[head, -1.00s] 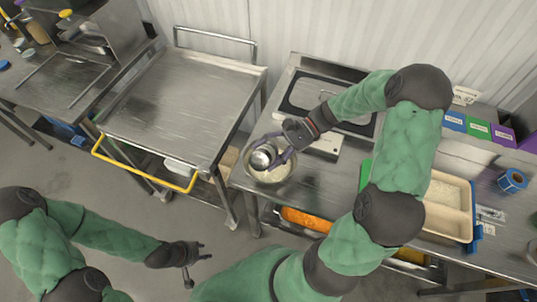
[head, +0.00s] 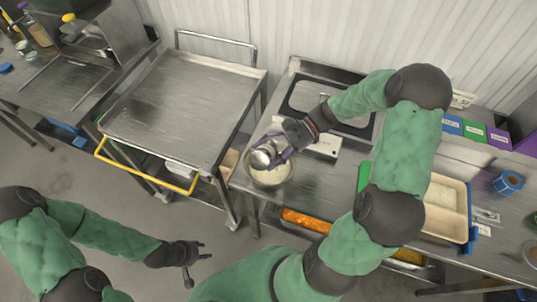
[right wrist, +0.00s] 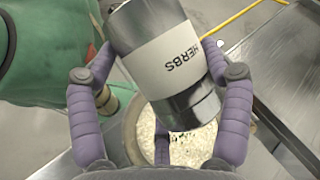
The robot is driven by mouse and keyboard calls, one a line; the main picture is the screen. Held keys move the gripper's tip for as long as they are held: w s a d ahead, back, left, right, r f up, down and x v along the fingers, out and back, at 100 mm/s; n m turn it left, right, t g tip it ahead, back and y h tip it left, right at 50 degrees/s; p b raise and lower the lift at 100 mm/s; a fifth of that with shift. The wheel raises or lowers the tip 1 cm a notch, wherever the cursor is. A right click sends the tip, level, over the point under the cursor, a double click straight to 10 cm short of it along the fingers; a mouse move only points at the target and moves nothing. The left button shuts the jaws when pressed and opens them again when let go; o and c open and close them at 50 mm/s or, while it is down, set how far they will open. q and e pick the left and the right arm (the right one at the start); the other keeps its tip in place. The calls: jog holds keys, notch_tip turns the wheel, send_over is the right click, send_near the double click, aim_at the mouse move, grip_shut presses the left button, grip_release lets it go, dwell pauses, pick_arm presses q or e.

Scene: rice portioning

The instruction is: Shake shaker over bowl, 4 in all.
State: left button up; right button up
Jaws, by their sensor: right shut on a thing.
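My right gripper (head: 280,150) is shut on a metal shaker (head: 263,157) and holds it above the bowl (head: 291,176) on the bench. In the right wrist view the shaker (right wrist: 192,104) is tilted between the purple fingers, with a white label reading HERBS. The bowl (right wrist: 131,135) lies below it with white, rice-like grains inside, partly hidden by the shaker and fingers. My left gripper (head: 198,262) is empty, its fingers spread, over the floor at the lower left. Whether anything falls from the shaker cannot be seen.
A bare steel cart (head: 185,100) with a yellow handle stands left of the bench. A scale (head: 325,146) sits right of the bowl. A tray of rice (head: 462,226), colored bins and a blue tape roll (head: 508,182) lie to the right.

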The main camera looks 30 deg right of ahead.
notch_tip(320, 180, down, 2)
jog(key=shift+b, duration=0.4)
jog(key=shift+r, duration=0.1)
notch_tip(320, 180, up, 3)
jog(key=p, duration=0.3)
jog(key=shift+r, duration=0.1)
jog(key=shift+f, duration=0.2)
jog(key=shift+f+b, duration=1.1)
jog(key=shift+f, duration=0.45)
jog(key=shift+r, duration=0.1)
